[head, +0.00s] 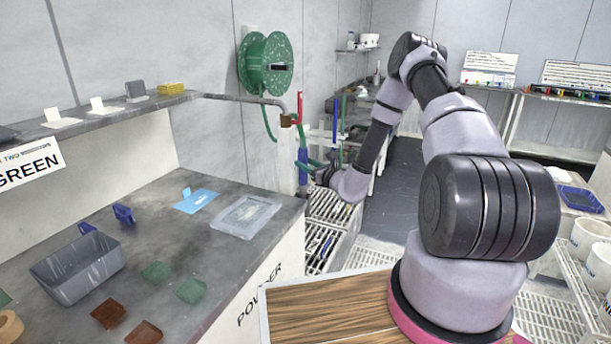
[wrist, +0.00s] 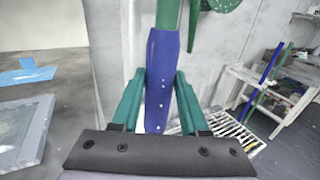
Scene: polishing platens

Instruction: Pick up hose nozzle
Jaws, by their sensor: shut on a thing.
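The hose nozzle (wrist: 162,75) is a blue, slightly tapered sleeve with a green length above it, hanging roughly upright in the wrist view. It also shows in the head view as a blue upright piece (head: 303,168) beyond the counter's right end. My gripper (wrist: 160,82) has its two green fingers on either side of the blue sleeve and is shut on it. In the head view my gripper (head: 312,164) reaches the nozzle from the right. The finger contact is partly hidden there.
A green hose reel (head: 265,64) hangs on the wall above. A pipe (head: 240,99) with a brown fitting runs near the nozzle. The grey counter (head: 150,215) holds a grey bin (head: 78,268) and coloured pads. Slatted racks (head: 328,208) stand below my gripper.

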